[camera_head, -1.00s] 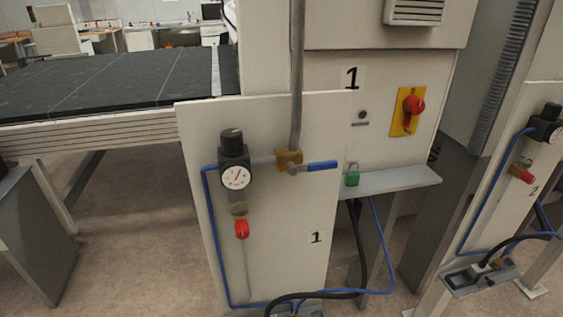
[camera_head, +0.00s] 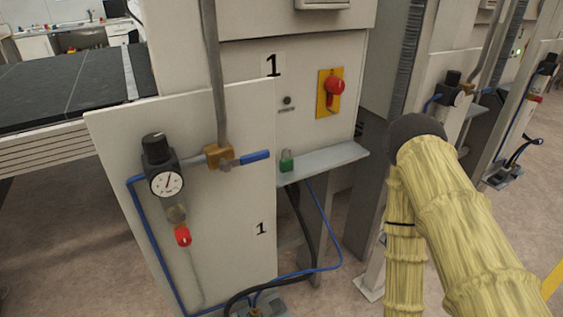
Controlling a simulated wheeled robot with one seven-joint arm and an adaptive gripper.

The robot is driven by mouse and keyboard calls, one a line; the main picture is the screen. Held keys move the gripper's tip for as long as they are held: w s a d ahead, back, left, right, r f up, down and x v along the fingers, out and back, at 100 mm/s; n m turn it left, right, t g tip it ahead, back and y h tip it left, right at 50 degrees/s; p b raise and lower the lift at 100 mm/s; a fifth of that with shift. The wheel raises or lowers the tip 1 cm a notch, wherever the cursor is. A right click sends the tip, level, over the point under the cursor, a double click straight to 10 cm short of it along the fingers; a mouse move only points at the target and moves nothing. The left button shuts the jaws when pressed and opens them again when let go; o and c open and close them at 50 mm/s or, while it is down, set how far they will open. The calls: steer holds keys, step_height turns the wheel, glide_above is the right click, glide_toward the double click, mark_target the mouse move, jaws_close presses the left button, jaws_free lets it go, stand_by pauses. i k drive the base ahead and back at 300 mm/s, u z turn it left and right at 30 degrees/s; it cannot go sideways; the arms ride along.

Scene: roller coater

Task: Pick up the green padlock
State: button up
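The green padlock (camera_head: 287,163) stands upright on a small grey shelf (camera_head: 335,159) on the front of the machine, close to the shelf's left end. Its body is green and its shackle is grey. My arm, in a yellow cover with a dark rounded part, shows at the right, to the right of the padlock and apart from it. My gripper itself cannot be made out in the picture.
A white panel (camera_head: 228,122) with a gauge (camera_head: 166,183) and a blue-handled valve (camera_head: 222,156) stands left of the shelf. A red rotary switch on a yellow plate (camera_head: 329,94) is above it. Hoses and cables hang below. A second similar station is at the right.

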mark_target(286, 164)
steer(key=k, duration=1)
steer(key=z, duration=1.9)
steer(key=i, duration=0.8)
steer(key=u, duration=2.85)
